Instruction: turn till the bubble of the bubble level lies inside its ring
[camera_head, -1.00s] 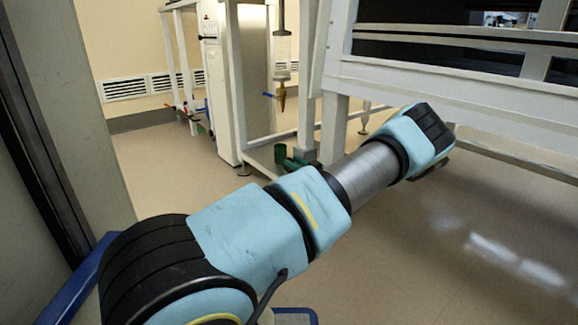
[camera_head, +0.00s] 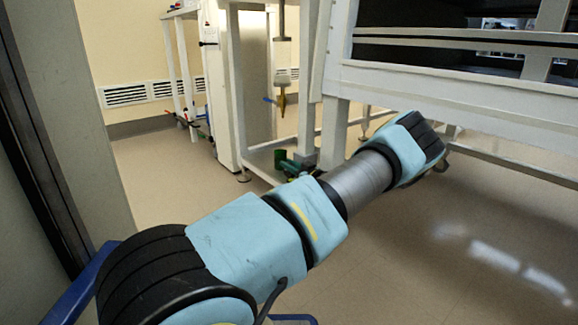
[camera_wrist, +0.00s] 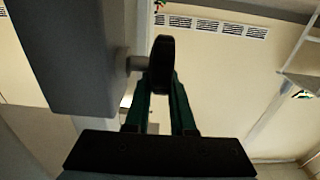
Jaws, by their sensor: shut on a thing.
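In the wrist view, my gripper (camera_wrist: 161,92) has two dark green fingers, shut on a black round knob (camera_wrist: 163,58) seen nearly edge-on. A short grey shaft (camera_wrist: 136,63) joins the knob to a grey post-like part (camera_wrist: 72,50) at the left. The bubble level, its bubble and its ring do not show in either view. In the head view my arm reaches toward the white frame, and my gripper cannot be made out there.
A white frame (camera_head: 440,85) stands at the right. A white cabinet (camera_head: 218,80) and a hanging column with a yellow tip (camera_head: 282,100) stand behind. A wall vent (camera_head: 125,95) is at the back left. Bare floor (camera_head: 430,265) lies at lower right.

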